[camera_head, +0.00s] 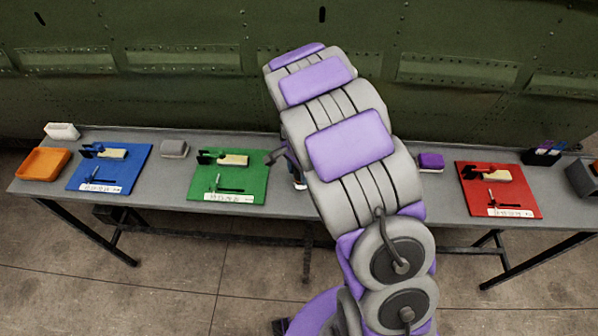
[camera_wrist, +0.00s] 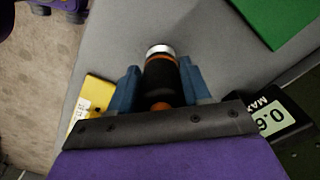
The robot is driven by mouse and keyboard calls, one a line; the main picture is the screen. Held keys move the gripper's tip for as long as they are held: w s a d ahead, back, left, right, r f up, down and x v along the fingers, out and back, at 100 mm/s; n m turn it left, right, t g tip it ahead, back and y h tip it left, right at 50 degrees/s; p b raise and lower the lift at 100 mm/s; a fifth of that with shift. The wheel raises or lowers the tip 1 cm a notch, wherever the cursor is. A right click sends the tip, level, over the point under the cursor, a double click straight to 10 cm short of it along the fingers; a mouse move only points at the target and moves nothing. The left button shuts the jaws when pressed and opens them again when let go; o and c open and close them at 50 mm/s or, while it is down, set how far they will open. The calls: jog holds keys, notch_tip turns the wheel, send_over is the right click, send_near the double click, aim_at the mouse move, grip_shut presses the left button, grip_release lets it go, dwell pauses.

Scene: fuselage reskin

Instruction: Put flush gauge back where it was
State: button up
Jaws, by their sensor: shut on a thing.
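My gripper (camera_wrist: 159,72) is shut on a dark cylinder with orange bands and a silver end, which I take to be the flush gauge (camera_wrist: 160,78). The blue-grey fingers sit on both sides of it. The cylinder's silver end points away from the wrist, over the grey tabletop. I cannot tell whether it touches the table. In the head view my arm covers most of the gripper and the gauge's surroundings, between the green board and the purple block.
The grey table (camera_head: 270,215) carries a blue board (camera_head: 135,165), a green board (camera_head: 255,185) and a red board (camera_head: 515,200) with tools on them. In the wrist view, a yellow block (camera_wrist: 97,92) is at left and a black display (camera_wrist: 268,120) at right, both close to the gripper.

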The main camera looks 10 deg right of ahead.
jog(key=o, duration=1.1)
jog(key=shift+f, duration=0.1)
jog(key=shift+c, duration=0.2)
notch_tip(320, 180, up, 12)
jog(key=p, duration=0.2)
jog(key=shift+s+r+p, duration=0.1)
jog(key=shift+r+p, duration=0.1)
jog(key=shift+p, duration=0.2)
jog(key=s+r+n, duration=0.3)
jog(key=s+n, duration=0.1)
jog(key=s, duration=0.7)
jog(key=s+r+n+g, duration=0.1)
jog(key=s+r+n, duration=0.3)
jog(key=s, duration=0.7)
jog(key=s+r+n, duration=0.3)
jog(key=s+n, duration=0.1)
jog(key=s, duration=0.7)
jog(key=shift+s+d+r+n+g, duration=0.2)
jog(key=shift+s+d+n+g, duration=0.1)
jog(key=shift+s+g, duration=0.1)
